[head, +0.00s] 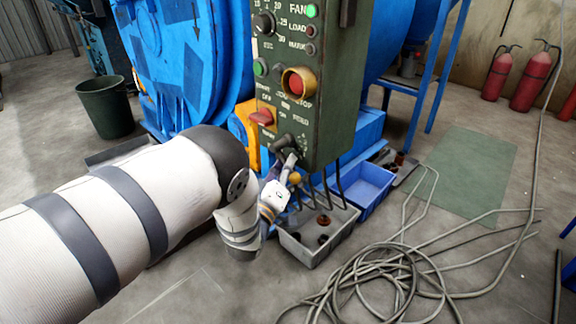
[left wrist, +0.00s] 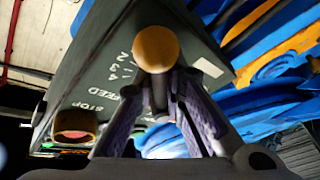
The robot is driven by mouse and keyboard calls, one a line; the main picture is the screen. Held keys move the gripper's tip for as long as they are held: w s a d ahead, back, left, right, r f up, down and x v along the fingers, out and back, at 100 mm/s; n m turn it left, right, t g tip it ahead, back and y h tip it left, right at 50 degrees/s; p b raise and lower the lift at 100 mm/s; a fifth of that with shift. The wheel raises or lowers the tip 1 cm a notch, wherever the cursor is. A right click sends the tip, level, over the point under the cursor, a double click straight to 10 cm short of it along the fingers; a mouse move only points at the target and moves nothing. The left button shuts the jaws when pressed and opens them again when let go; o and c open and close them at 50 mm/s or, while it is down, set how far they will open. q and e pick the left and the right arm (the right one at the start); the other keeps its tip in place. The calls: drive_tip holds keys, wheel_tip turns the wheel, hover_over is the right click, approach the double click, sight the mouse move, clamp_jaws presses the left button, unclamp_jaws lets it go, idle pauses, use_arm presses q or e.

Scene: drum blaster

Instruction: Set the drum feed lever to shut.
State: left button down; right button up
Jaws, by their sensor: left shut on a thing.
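The dark green control box (head: 332,110) hangs in front of the blue drum machine. Near its lower edge, by the FEED label, is the drum feed lever, with a dark pivot (head: 283,142) and an orange-yellow ball knob (head: 295,178) pointing down. In the left wrist view the knob (left wrist: 156,48) is large, with its shaft between my fingers. My left gripper (head: 287,166) reaches in from below left and is shut on the lever; its fingers also show in the left wrist view (left wrist: 160,98). The lever's exact setting against the marks cannot be read. My right gripper is not in view.
A red switch (head: 262,116) and a red stop button (head: 297,82) sit just above the lever. Cables hang below the box over a grey tray (head: 338,238) and a blue bin (head: 372,184). Coiled hose (head: 375,270) covers the floor at front right.

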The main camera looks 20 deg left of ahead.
use_arm(q)
drive_tip(key=shift+s+f, duration=0.1)
drive_tip(key=shift+f, duration=0.25)
drive_tip(key=c, duration=1.7)
unclamp_jaws()
drive_tip(key=shift+a, duration=0.1)
drive_tip(key=shift+o, duration=0.2)
drive_tip(key=shift+r, duration=0.1)
drive_tip(key=s+f, duration=0.1)
drive_tip(key=s, duration=1)
drive_tip(key=shift+s+d+f, duration=0.35)
drive_tip(key=shift+d, duration=0.05)
drive_tip(key=shift+f, duration=0.1)
